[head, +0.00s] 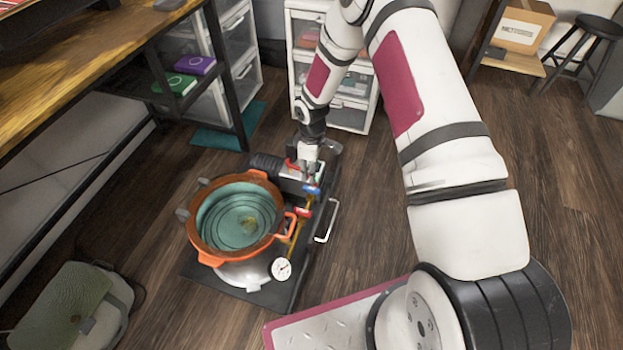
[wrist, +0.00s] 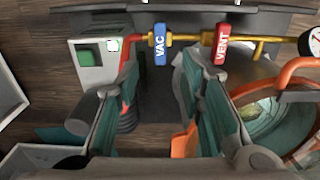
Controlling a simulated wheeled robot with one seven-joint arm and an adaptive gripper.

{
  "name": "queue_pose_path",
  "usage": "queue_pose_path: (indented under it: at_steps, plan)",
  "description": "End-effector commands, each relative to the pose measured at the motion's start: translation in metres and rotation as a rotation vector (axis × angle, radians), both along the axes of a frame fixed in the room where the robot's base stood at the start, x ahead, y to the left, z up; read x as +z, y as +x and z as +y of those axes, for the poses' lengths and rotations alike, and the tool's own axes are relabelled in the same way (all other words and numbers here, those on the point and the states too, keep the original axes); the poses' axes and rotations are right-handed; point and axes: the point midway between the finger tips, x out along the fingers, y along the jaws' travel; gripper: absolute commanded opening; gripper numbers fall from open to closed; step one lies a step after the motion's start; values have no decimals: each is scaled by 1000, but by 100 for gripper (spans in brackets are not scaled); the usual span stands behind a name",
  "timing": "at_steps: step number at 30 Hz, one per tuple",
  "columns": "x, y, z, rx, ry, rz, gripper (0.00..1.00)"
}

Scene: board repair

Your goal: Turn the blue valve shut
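The blue valve (wrist: 160,48), marked VAC, is in the wrist view on a brass pipe at top centre. Its handle lies up-down in the picture, across the pipe. In the head view the blue valve (head: 312,190) is a small spot right of the pot. My gripper (wrist: 157,78) has its two fingers spread apart with nothing between them. The valve appears just beyond the fingertips, in line with the gap; I see no contact. In the head view my gripper (head: 309,164) is above the pump end, close to the valve; its fingers are too small to read there.
A red valve (wrist: 222,45) marked VENT sits right of the blue one on the same pipe. An orange-rimmed pot (head: 236,216) and a gauge (head: 281,269) stand nearby. Open floor lies to the right.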

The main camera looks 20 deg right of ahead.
Motion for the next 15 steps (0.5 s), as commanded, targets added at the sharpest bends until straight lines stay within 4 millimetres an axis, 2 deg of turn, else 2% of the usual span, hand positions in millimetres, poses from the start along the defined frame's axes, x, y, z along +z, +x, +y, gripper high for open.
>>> queue_pose_path:
  at_steps: [1,6,15]
  plan:
    - [9,1,0,-1,0,-2,35]
    - [25,0,0,-1,0,0,35]
    - [29,0,0,-1,1,1,35]
